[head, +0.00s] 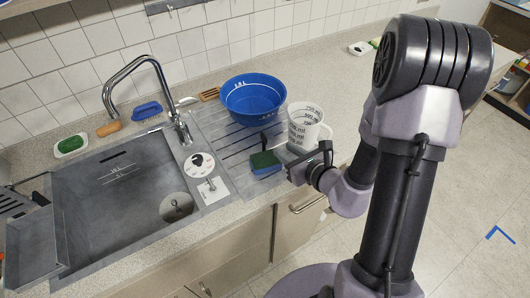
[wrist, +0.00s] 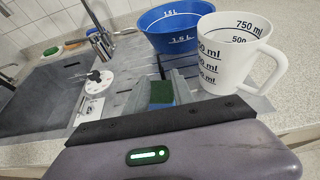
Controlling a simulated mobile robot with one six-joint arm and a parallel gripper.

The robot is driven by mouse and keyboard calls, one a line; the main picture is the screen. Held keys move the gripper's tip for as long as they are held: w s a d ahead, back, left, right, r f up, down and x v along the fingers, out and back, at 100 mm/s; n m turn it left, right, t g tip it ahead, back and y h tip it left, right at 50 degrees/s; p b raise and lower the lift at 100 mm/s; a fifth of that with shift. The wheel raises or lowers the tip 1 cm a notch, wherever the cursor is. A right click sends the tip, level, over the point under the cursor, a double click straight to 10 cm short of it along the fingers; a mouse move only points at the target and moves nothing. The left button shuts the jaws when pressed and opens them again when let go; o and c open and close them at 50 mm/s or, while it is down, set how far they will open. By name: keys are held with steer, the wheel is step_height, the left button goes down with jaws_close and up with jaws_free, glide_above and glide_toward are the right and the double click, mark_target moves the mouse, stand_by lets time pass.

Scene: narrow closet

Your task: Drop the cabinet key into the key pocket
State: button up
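No cabinet key that I can make out shows in either view, and I cannot identify a key pocket. A small white square with a thin metal piece on it (head: 212,189) lies right of the sink; it also shows in the wrist view (wrist: 88,109), but I cannot tell what it is. My gripper (head: 309,167) is over the counter's front edge, just right of the green and blue sponge (head: 264,162) and in front of the white measuring jug (head: 304,127).
The sink (head: 120,205) with its tap (head: 148,75) is at left. A blue bowl (head: 253,97) stands on the ribbed drainer behind the jug. A blue brush (head: 146,110) lies behind the sink. Counter right of the jug is mostly clear.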

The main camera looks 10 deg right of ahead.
mark_target(264, 137)
steer(key=b+x, duration=0.7)
steer(key=x, duration=0.6)
steer(key=shift+a, duration=0.15)
steer(key=shift+s+r, duration=0.1)
jaws_close()
